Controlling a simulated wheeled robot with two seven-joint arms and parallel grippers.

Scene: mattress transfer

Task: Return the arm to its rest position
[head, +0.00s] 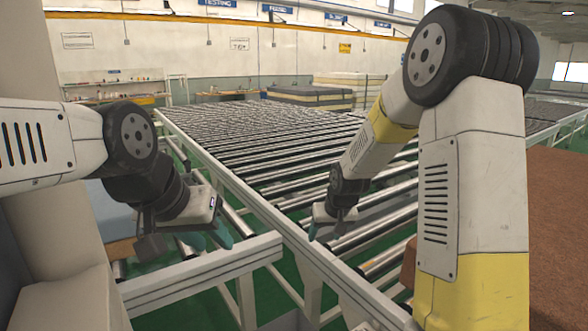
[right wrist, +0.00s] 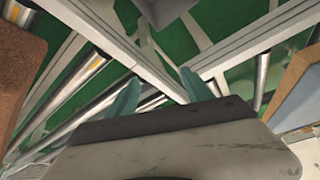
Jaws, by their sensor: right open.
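My right arm stands raised on the right of the head view and bends down toward the roller conveyor. Its gripper (head: 327,230) hangs over the conveyor's near side rail. In the right wrist view, the right gripper (right wrist: 161,92) has its two teal fingers spread with nothing between them. My left arm reaches in from the left. Its gripper (head: 208,238) points down near the white frame beam, with teal fingertips showing. The view does not show clearly how far its fingers are apart, and I see nothing held in it.
The roller conveyor (head: 265,150) fills the middle and looks empty nearby. A white beam (head: 205,272) joins its side rail. A large brown slab (head: 558,215) lies at the right, partly hidden by my right arm. Mattress-like stacks (head: 308,96) stand far back. Green floor shows below.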

